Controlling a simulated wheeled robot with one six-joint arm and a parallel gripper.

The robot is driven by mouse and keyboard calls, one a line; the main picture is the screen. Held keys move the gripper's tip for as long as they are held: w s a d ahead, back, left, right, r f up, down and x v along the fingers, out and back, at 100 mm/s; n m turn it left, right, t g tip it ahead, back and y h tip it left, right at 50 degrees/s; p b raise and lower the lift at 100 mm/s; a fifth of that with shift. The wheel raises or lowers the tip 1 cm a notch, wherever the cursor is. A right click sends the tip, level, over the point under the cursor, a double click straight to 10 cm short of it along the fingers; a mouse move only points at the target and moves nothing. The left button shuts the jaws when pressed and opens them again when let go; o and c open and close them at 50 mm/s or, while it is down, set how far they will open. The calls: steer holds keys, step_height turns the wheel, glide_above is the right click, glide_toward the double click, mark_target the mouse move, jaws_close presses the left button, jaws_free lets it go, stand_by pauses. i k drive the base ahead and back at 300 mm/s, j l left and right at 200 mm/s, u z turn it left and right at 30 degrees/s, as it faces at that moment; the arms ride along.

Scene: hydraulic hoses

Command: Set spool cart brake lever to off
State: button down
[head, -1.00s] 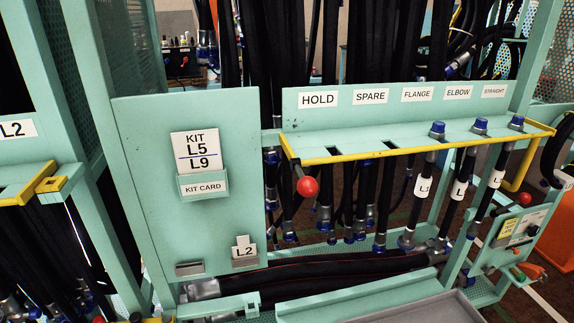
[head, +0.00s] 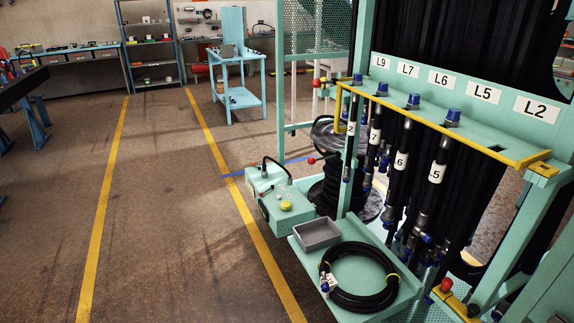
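No part labelled as a brake lever can be made out. A black spool-like stack (head: 343,178) stands on the floor behind the hose rack, partly hidden by its post and hoses; I cannot tell whether it is the spool cart. A small red knob (head: 311,161) shows at its left, too small to read its setting. Another red knob (head: 446,285) is low at the right on the rack. My gripper is not in view.
The teal rack has a yellow rail (head: 440,130) and hanging hoses under labels L9 to L2. A tray with a coiled hose (head: 358,277) and a teal control box (head: 278,203) jut out in front. Open floor (head: 150,200) lies left, with yellow lines.

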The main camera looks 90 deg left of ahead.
mark_target(311, 160)
steer(key=u, duration=2.85)
